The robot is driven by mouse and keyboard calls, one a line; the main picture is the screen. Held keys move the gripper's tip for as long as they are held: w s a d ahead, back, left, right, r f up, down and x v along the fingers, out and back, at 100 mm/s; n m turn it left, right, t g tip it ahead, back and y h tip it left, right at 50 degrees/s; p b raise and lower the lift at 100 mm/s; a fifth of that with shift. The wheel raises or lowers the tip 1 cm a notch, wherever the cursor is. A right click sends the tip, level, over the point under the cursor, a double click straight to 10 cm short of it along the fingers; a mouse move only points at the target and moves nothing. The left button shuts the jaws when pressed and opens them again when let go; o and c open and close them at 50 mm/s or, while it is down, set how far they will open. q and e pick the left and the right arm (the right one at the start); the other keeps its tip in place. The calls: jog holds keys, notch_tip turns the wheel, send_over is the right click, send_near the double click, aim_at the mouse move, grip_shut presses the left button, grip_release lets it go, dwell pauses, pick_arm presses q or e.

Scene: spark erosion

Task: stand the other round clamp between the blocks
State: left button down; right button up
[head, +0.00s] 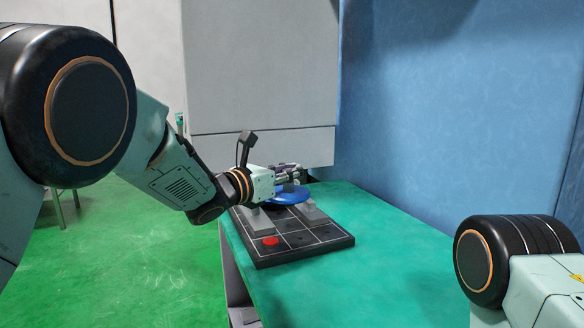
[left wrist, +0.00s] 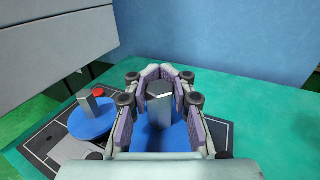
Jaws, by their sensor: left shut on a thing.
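My left gripper (head: 287,176) is over the far part of a black board (head: 297,251) on the green table. In the left wrist view its purple-padded fingers (left wrist: 161,112) are shut around the grey post of a blue round clamp (left wrist: 168,137). A blue disc (head: 290,196) shows below the gripper in the head view; I cannot tell which clamp it is. A second blue clamp (left wrist: 88,124) with a grey upright post is at the left in the left wrist view. Grey blocks (head: 256,220) (head: 313,211) flank the disc in the head view. My right gripper is out of view.
A red round piece (head: 270,241) is on the board's front left. A red cap (left wrist: 99,92) shows behind the second clamp's post. A grey machine (head: 260,80) rises behind the table and a blue wall (head: 450,100) at right. The table's right part (head: 400,240) is clear.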

aim_at(292, 194)
pick_arm(q)
jog(key=shift+w+f, duration=0.2)
jog(key=shift+f, duration=0.5)
jog(key=shift+s+f+b, duration=0.15)
jog(key=shift+f+b, duration=0.55)
jog(key=shift+f, duration=0.3)
jog(key=shift+f+b, duration=0.85)
jog(key=shift+b, duration=0.15)
jog(key=c, duration=1.3)
grip_release()
jog(key=shift+o, duration=1.3)
jog(key=shift+f, duration=0.15)
